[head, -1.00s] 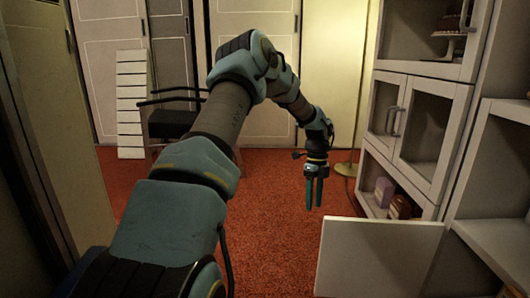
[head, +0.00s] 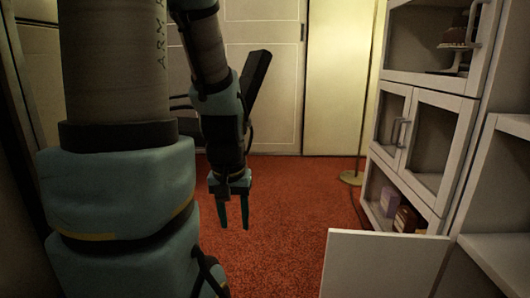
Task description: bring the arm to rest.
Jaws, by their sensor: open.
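My gripper (head: 232,224) hangs at the end of my arm, left of the picture's middle in the head view. Its two dark teal fingers point down, apart from each other, with nothing between them. It is above the red carpet (head: 290,225) and touches nothing that I can see. My upper arm fills much of the left side and hides what is behind it.
A white cabinet (head: 440,158) stands at the right, with a cake on a stand (head: 456,38) on its upper shelf. A white door panel (head: 383,266) juts out low at the front. A purple box (head: 389,200) sits on the low shelf. Carpet between gripper and cabinet is clear.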

